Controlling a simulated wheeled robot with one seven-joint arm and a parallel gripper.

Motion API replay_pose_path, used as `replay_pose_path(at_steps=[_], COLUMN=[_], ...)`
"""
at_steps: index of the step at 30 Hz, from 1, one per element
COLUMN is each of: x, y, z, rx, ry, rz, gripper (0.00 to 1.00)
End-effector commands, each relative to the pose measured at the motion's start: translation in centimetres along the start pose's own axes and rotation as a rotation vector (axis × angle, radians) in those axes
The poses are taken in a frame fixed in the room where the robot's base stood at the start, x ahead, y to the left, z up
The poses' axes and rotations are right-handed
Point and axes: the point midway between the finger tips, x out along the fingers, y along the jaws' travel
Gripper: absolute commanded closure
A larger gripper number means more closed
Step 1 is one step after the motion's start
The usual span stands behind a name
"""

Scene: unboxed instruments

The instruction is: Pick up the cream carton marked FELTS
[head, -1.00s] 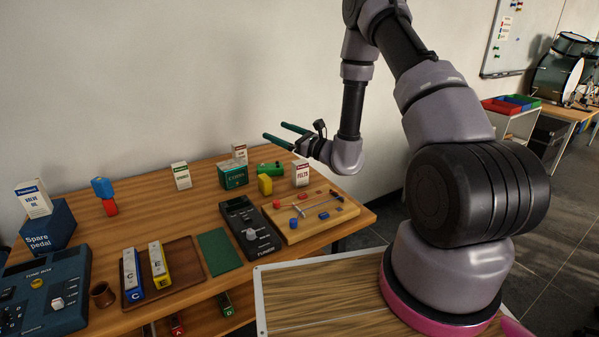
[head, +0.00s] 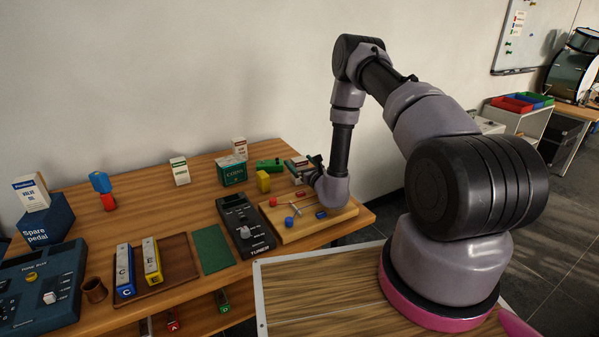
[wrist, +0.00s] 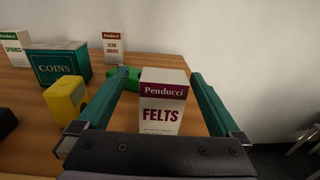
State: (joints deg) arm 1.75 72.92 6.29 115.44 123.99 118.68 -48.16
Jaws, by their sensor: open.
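The cream carton marked FELTS (wrist: 162,112), with a dark red Penducci band, stands upright in the middle of the wrist view. In the head view only part of the carton (head: 300,161) shows, at the table's back right, behind my gripper. My gripper (wrist: 160,78) is open, with one green finger on each side of the carton. Gaps show between the carton and both fingers. In the head view my gripper (head: 303,168) is low at the carton. The carton's lower edge is hidden by my gripper's body in the wrist view.
A green object (wrist: 122,79) lies close to the left finger. A yellow block (wrist: 65,99), the green COINS box (wrist: 58,67) and another Penducci carton (wrist: 113,46) stand farther left. A wooden board with small parts (head: 285,232) lies in front. The wall is close behind.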

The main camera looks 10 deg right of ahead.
Motion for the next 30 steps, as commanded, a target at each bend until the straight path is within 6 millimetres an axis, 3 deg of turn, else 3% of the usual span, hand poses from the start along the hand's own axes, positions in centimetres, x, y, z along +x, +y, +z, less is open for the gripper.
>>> replay_pose_path(at_steps=[9, 17, 20, 24, 30], x=[4.2, 4.5, 4.5, 4.5, 4.5], y=[-0.5, -0.5, -0.5, -0.5, -0.5], z=[0.4, 0.4, 0.3, 0.3, 0.4], rx=[0.000, 0.000, 0.000, 0.000, 0.000], ry=[-0.002, 0.000, 0.000, 0.000, 0.000], rz=[0.001, 0.001, 0.001, 0.001, 0.001], gripper=[0.00, 0.00, 0.34, 0.88, 0.90])
